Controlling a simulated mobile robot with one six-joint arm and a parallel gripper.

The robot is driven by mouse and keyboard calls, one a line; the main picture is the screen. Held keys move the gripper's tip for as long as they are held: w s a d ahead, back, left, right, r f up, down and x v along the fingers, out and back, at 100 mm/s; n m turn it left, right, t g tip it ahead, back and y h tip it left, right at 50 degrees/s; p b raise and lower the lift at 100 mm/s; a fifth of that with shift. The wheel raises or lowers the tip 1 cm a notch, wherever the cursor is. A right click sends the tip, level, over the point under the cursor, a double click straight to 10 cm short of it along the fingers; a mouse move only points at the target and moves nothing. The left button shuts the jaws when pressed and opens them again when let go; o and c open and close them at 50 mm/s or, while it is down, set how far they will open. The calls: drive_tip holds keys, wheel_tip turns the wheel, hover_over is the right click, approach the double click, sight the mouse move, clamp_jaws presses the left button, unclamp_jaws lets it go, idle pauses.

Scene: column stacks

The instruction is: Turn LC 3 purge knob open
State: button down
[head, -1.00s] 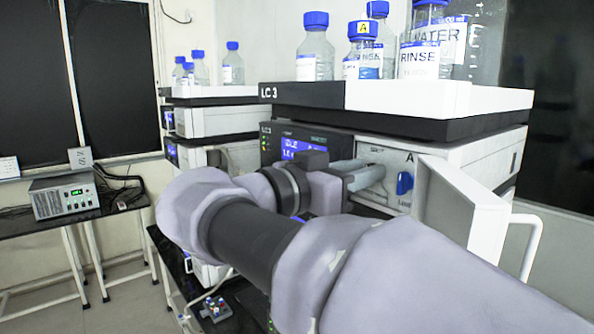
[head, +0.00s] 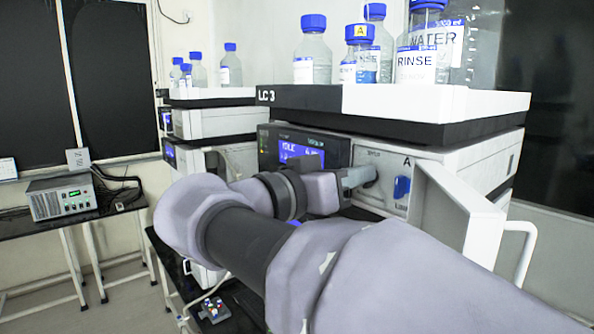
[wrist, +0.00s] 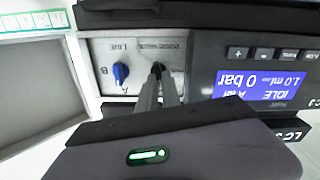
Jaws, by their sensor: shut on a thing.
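The LC 3 unit shows its front panel beside an opened white door. The dark purge knob (wrist: 157,68) sits on the panel, between the display and a blue knob; its top is partly hidden by the fingers. My gripper (wrist: 160,84) has its two fingers shut on the purge knob. In the head view my gripper (head: 360,178) reaches the panel from the left, and my arm hides much of the unit's lower front. I cannot read the knob's angle clearly.
The blue line knob (wrist: 121,75) is close beside the fingers. The open white door (head: 455,205) stands to the right of the gripper in the head view. The display (wrist: 265,85) reads IDLE and 0 bar. Bottles, one a RINSE bottle (head: 416,68), stand on top.

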drive_tip(key=shift+w+a+f+n+p, duration=0.1)
drive_tip(key=shift+n+p, duration=1.3)
drive_tip(key=shift+n, duration=0.85)
drive_tip(key=shift+w+f+n+p, duration=0.1)
drive_tip(key=shift+n+p, duration=1.3)
drive_tip(key=shift+n, duration=0.9)
drive_tip(key=shift+w+a+f+n+p, duration=0.1)
drive_tip(key=shift+n+p, duration=1.3)
drive_tip(key=shift+n, duration=0.85)
drive_tip(key=shift+f, duration=0.1)
drive_tip(key=c, duration=1.5)
unclamp_jaws()
drive_tip(key=shift+c, duration=0.2)
